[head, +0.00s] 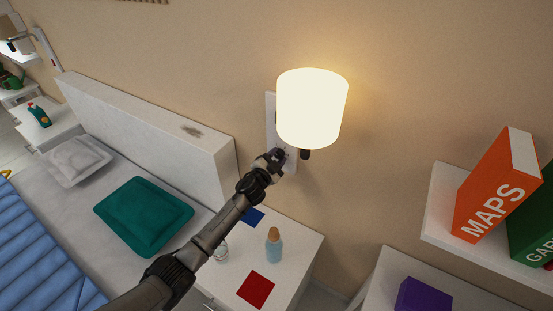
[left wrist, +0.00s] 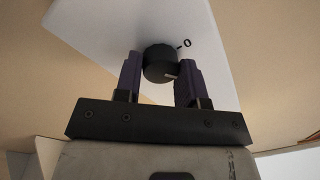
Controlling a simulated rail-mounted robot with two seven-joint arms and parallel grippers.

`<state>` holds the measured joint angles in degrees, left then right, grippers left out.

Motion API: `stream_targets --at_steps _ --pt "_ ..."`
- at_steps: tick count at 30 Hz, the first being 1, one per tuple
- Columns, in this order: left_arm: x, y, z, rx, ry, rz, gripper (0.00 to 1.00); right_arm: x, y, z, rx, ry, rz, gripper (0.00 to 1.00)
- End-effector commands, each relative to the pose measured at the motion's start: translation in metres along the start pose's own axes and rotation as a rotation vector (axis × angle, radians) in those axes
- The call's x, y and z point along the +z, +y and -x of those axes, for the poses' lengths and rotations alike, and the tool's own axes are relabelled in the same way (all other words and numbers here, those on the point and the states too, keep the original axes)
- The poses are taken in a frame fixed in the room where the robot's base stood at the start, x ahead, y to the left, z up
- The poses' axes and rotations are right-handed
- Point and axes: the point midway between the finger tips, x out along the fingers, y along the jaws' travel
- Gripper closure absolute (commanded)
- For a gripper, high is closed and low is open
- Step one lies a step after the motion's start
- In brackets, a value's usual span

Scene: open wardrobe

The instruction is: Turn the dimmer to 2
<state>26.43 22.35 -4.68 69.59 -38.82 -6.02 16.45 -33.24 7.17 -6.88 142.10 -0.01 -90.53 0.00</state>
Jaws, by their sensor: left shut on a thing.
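The dimmer's round black knob (left wrist: 159,58) sits on a white wall plate (left wrist: 90,30) in the left wrist view. A printed 0 and a short tick stand just to the knob's upper right. A small pale mark shows on the knob's lower right side. No other number is readable. My left gripper (left wrist: 160,72) is shut on the knob, one finger on each side. In the head view my left gripper (head: 276,157) reaches the lower part of the plate (head: 270,108), and hides the knob. The wall lamp (head: 311,105) above is lit brightly. My right gripper is out of view.
A nightstand (head: 300,262) below holds a blue bottle with a brown top (head: 273,247), a red square (head: 256,290) and a blue square (head: 253,216). The bed headboard (head: 150,125) is to the left. A shelf (head: 440,215) with books (head: 497,185) is at right.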

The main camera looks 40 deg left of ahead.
Motion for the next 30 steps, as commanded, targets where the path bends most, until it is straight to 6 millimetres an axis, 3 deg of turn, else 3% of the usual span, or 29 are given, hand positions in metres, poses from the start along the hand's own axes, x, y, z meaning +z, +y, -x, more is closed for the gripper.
stream_targets --at_steps 30 --pt "0.0009 -0.0009 -0.0003 0.010 0.055 -0.917 0.87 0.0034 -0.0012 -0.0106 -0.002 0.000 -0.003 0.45"
